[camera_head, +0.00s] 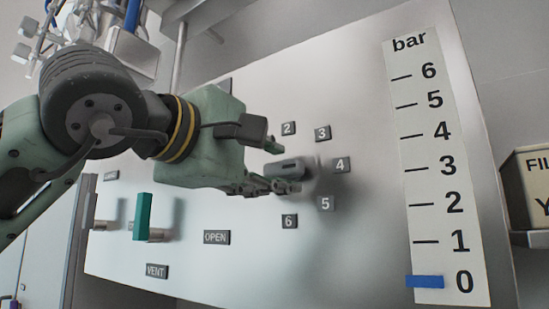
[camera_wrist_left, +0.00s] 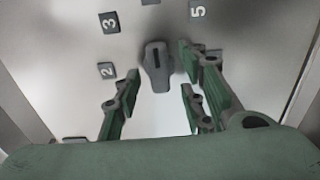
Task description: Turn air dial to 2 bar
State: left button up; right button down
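The air dial is a grey knob (camera_head: 289,168) on the white panel, ringed by number plates. Plates 2 (camera_head: 288,128), 3, 4, 5 and 6 show in the head view; my gripper hides the dial's left side. In the left wrist view the knob (camera_wrist_left: 157,67) lies ahead, between the lines of the fingers. My left gripper (camera_head: 276,166) is open, with its fingertips at the dial, one above and one below; I cannot tell whether they touch it. The bar scale (camera_head: 440,170) has its blue marker (camera_head: 425,282) at 0. My right gripper is not in view.
A green lever (camera_head: 142,216) sticks out of the panel at lower left, near the OPEN plate (camera_head: 217,237) and VENT plate (camera_head: 157,271). A box (camera_head: 530,190) stands beyond the panel's right edge. The panel between dial and scale is clear.

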pick_arm(q)
jog(key=shift+w+d, duration=0.4)
jog(key=shift+w, duration=0.15)
grip_shut()
